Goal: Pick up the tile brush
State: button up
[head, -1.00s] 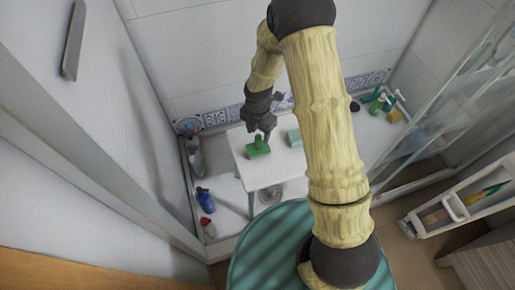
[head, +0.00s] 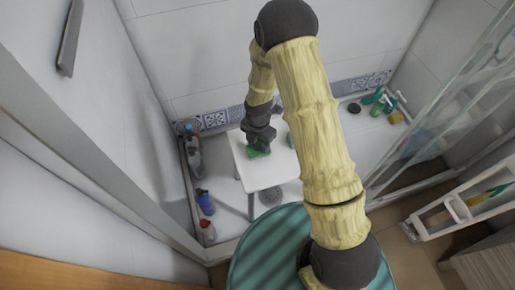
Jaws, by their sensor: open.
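A green object with a raised handle, which looks like the tile brush (head: 254,153), lies on a small white table (head: 262,178). My gripper (head: 260,144) is open and points down right over it. The fingers hide much of the brush, and I cannot tell whether they touch it or stand around its handle. A pale green block (head: 290,140) lies on the table to the right of my gripper, mostly hidden by my arm.
Several bottles, one of them blue (head: 204,201), stand on the floor left of the table. Green bottles (head: 377,103) stand at the back right. A glass panel (head: 440,110) and a white caddy (head: 460,210) are on the right.

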grip_shut()
notch_tip(320, 180, up, 10)
jog(key=shift+r+p, duration=0.1)
jog(key=shift+p, duration=1.05)
